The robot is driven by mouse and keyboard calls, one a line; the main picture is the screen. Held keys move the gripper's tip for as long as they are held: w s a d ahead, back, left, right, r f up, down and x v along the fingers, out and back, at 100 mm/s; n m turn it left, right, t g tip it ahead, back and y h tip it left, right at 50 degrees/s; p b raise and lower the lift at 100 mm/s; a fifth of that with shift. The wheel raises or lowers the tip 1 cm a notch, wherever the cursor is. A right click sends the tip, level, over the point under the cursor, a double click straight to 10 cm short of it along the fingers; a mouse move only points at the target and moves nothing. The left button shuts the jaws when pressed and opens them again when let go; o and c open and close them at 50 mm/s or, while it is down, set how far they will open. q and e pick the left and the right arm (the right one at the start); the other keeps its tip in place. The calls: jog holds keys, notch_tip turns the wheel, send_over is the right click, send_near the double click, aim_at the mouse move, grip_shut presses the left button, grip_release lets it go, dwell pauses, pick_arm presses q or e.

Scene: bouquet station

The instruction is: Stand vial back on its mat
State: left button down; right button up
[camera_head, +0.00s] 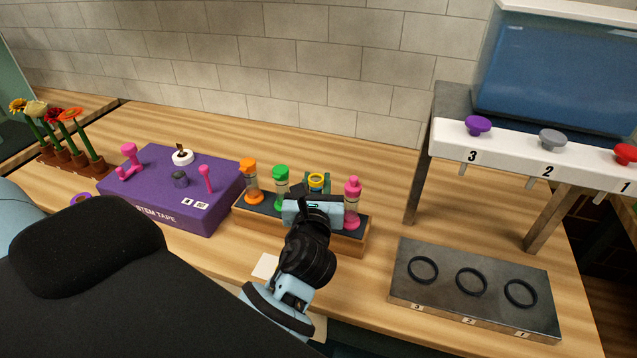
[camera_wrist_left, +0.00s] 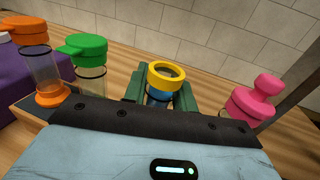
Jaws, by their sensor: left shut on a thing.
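The vial has a yellow, ring-shaped top and a blue body. In the left wrist view its yellow rim (camera_wrist_left: 167,67) stands between the two green fingers of my left gripper (camera_wrist_left: 160,92), which is shut on it. In the head view the vial (camera_head: 316,179) shows just beyond my left gripper (camera_head: 317,188), over or in the wooden rack (camera_head: 258,226) with a dark top. It looks roughly upright. Its lower end is hidden by the gripper, so I cannot tell whether it touches the rack. My right gripper is not in view.
Orange (camera_head: 250,180), green (camera_head: 281,185) and pink (camera_head: 352,202) capped vials stand on the rack beside the held one. A purple stem tape box (camera_head: 190,215) is left. A grey tray (camera_head: 440,314) with three rings is right, below a dispenser stand (camera_head: 530,150). A pale card (camera_head: 265,266) lies in front.

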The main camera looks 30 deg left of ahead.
pick_arm(q)
jog(key=shift+f, duration=0.1)
jog(key=c, duration=1.1)
grip_release()
jog(key=shift+f, duration=0.15)
